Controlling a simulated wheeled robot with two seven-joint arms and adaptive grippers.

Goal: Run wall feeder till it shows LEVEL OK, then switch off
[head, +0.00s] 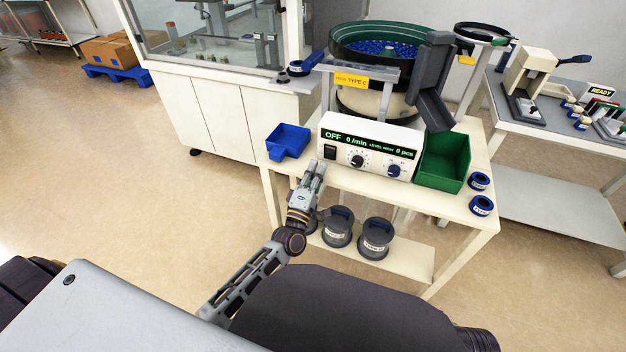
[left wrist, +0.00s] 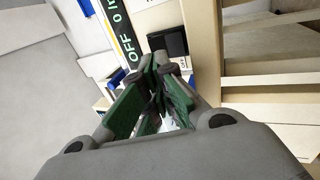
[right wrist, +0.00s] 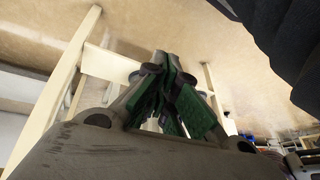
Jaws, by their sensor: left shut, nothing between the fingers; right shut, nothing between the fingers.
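A black rocker switch (head: 330,152) and two knobs sit below the display. My left gripper (head: 314,170) is shut and empty, just in front of the box's left end; in the left wrist view its fingertips (left wrist: 160,65) are near the black switch (left wrist: 168,42). My right gripper (right wrist: 163,65) is shut and empty, seen only in the right wrist view.
A blue bin (head: 288,140) stands left of the box, a green bin (head: 443,160) right, under the grey chute (head: 432,85). Two blue rolls lie at the table's right. Grey canisters (head: 375,238) sit on the lower shelf. Another table (head: 560,125) is at right.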

